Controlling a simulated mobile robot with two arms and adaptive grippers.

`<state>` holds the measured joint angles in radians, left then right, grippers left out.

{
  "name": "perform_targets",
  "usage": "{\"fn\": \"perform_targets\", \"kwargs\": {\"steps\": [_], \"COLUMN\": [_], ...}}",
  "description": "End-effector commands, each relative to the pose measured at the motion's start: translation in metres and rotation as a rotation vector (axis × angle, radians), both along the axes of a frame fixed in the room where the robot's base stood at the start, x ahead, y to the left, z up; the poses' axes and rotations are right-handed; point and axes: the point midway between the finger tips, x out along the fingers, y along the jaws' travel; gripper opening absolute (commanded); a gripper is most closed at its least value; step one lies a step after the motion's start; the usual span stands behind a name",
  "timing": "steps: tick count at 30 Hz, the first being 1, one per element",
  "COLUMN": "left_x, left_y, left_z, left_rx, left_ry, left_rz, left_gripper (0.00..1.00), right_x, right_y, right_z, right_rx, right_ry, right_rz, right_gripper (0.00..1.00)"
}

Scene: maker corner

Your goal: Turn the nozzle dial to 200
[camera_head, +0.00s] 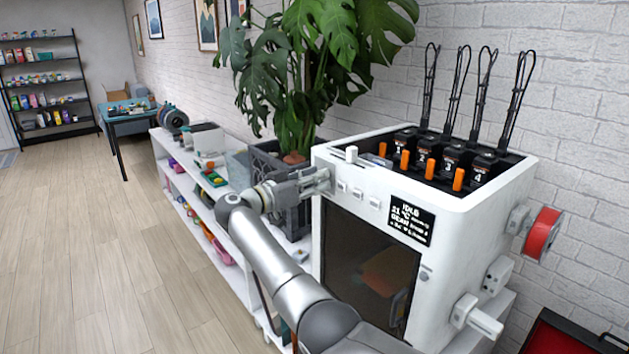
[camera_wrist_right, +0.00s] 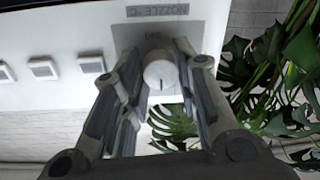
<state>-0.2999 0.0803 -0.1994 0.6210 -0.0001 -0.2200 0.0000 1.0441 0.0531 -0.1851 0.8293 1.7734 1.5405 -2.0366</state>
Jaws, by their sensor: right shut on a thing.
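The white 3D printer (camera_head: 365,235) stands at the right in the head view. Its dark display (camera_head: 411,222) reads IDLE and 21 °C; the smaller lines are not clear. In the right wrist view the round white nozzle dial (camera_wrist_right: 160,73) has a dark pointer line and sits on a grey label panel (camera_wrist_right: 200,38). The panel's lettering looks upside down and its numbers are mostly hidden. My right gripper (camera_wrist_right: 158,80) is shut on the dial, a finger on each side. In the head view my right gripper (camera_head: 322,181) is at the printer's upper left front corner and hides the dial.
Several square buttons (camera_head: 358,194) lie beside the dial. A leafy plant (camera_head: 290,75) in a dark crate (camera_head: 268,165) stands just behind my right gripper. A low white shelf (camera_head: 185,180) with small items runs to the left. The wooden floor (camera_head: 80,240) is clear.

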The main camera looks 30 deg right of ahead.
Motion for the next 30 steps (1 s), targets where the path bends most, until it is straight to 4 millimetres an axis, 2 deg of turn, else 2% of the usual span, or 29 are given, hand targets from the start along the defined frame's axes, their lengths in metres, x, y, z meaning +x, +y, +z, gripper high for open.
{"fn": "perform_targets", "kwargs": {"steps": [8,14,30], "left_x": [0.0,0.0,0.0], "left_y": [0.0,0.0,0.0], "left_z": [-0.006,-0.015,-0.054], "left_rx": [0.0,0.0,-0.001], "left_ry": [0.0,0.0,0.001], "left_rz": [0.0,-0.001,-0.001], "left_gripper": [0.38,0.38,0.38], "right_x": [0.0,0.001,0.002], "right_y": [0.001,0.001,0.001], "right_z": [-0.003,-0.005,-0.006], "right_rx": [0.013,0.027,0.067], "right_ry": [-0.127,-0.297,-0.806], "right_rz": [0.002,0.002,0.0], "right_gripper": [0.04,0.04,0.04]}}
